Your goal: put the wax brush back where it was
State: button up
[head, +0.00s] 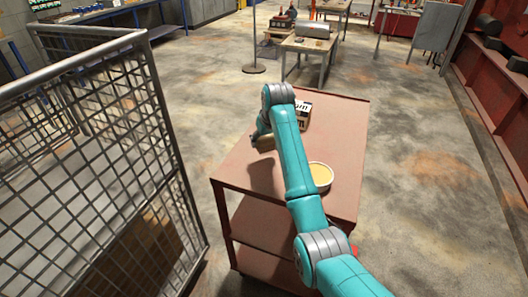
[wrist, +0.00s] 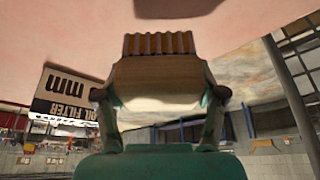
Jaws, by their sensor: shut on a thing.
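The wax brush (wrist: 157,78), a pale wooden block with a ridged brown end, sits between the fingers of my gripper (wrist: 159,94) in the wrist view. My gripper (head: 262,138) is shut on it over the left side of the red cart (head: 245,162) in the head view. The brush shows there as a tan piece (head: 265,144), partly hidden by my arm. Whether it touches the cart top is unclear. A white bowl of yellow wax (head: 321,177) stands on the cart to the right of my arm.
A black and white oil filter box (head: 304,114) stands on the cart behind my gripper; it also shows in the wrist view (wrist: 64,95). A wire mesh cage (head: 110,150) stands left of the cart. The cart's far right top is clear.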

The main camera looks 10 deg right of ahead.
aim_at(268, 141)
jog(key=shift+f, duration=2.7)
jog(key=shift+f, duration=0.15)
jog(key=o, duration=1.1)
jog(key=v, duration=1.2)
